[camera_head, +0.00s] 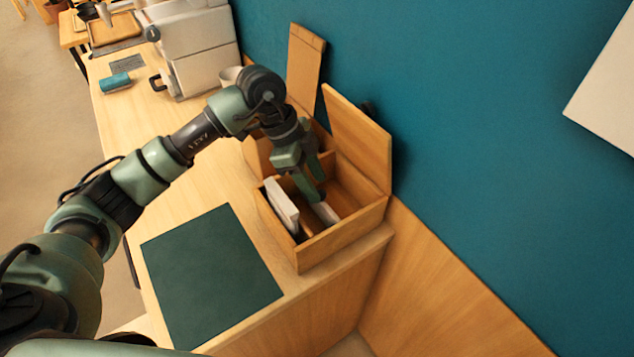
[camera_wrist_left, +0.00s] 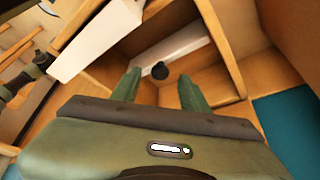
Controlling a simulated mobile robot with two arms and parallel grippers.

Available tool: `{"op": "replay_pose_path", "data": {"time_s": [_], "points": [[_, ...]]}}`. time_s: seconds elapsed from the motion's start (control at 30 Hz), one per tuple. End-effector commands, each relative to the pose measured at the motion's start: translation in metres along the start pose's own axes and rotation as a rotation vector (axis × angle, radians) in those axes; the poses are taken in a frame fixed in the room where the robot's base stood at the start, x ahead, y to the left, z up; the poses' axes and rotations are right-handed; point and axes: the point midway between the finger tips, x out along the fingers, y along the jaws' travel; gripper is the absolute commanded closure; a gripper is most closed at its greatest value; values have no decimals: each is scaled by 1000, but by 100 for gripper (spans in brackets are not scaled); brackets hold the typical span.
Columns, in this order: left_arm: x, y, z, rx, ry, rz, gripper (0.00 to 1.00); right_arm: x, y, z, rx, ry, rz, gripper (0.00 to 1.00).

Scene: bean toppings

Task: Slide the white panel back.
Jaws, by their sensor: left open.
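A wooden box (camera_head: 345,232) with a raised lid stands on the counter against the teal wall. A white panel (camera_head: 281,206) stands tilted at its left side and also shows at the upper left of the left wrist view (camera_wrist_left: 97,42). A second white piece (camera_head: 326,213) lies lower inside; in the left wrist view it is a long strip (camera_wrist_left: 178,46) beside a dark round knob (camera_wrist_left: 160,70). My left gripper (camera_head: 312,188) reaches down into the box, its fingers (camera_wrist_left: 160,88) open on either side of the knob. Contact cannot be told. My right gripper is out of view.
The box's lid (camera_head: 358,140) and another raised wooden lid (camera_head: 304,65) stand behind my arm. A dark green mat (camera_head: 210,275) lies on the counter in front. A white machine (camera_head: 195,45), a cup and a blue roll (camera_head: 115,82) are further back.

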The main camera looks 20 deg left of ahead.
Motion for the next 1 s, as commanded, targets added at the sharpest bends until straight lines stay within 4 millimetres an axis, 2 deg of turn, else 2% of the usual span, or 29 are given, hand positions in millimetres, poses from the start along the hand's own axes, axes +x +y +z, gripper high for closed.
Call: {"op": "replay_pose_path", "data": {"time_s": [0.2,0.43,0.47,0.6,1.0], "points": [[16,0,0,1,0,0,55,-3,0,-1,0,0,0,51],[17,0,0,2,-1,0,55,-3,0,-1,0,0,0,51],[17,0,0,2,-1,0,61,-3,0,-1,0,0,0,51],[17,0,0,2,-1,0,100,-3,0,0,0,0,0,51],[16,0,0,2,0,-1,100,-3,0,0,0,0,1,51]]}}
